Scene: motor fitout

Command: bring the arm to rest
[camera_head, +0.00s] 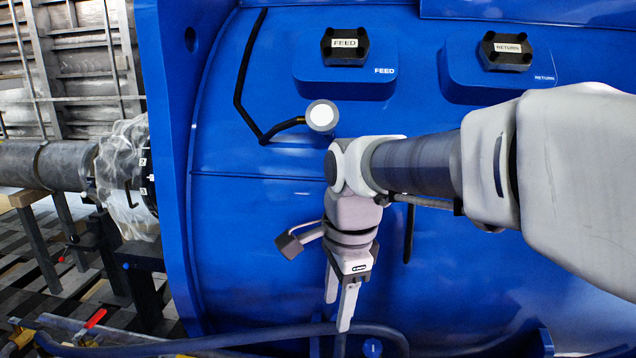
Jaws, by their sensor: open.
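My arm reaches in from the right side of the head view, across the front of a large blue motor housing (250,240). My gripper (338,310) hangs from the wrist and points downward. Its two fingers are apart, and nothing shows between them. I cannot tell how far the fingertips are from the housing or the hose.
Black blocks labelled FEED (344,46) and RETURN (506,51) sit on the housing. A round white-faced fitting (322,117) with a black cable is just above my wrist. The dark hose (230,340) runs along the bottom. A shaft (50,165) in plastic wrap lies left.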

